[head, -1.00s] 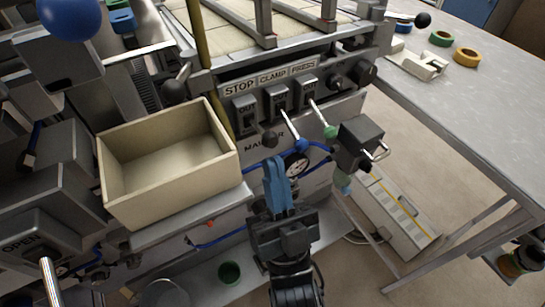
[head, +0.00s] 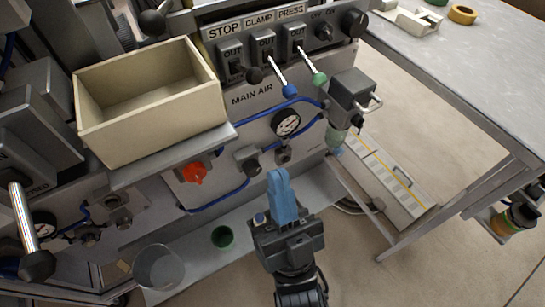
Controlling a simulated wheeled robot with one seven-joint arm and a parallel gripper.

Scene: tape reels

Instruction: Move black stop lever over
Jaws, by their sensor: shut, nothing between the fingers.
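The black stop lever, a black ball knob (head: 254,75), sits below the STOP label (head: 223,31) on the machine's front panel. An OUT mark shows above it. The blue-knobbed lever (head: 289,90) is under CLAMP and the green-knobbed lever (head: 319,79) is under PRESS, both to its right. My gripper (head: 279,176) has blue fingers and is shut and empty. In the picture it is below the levers and the gauge, apart from the black knob.
An empty beige box (head: 150,140) stands on a ledge left of the levers. A pressure gauge (head: 286,123), a red knob (head: 193,173) and blue hoses are on the panel below. A grey valve box (head: 351,97) juts out at right. A grey table (head: 470,80) stands at far right.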

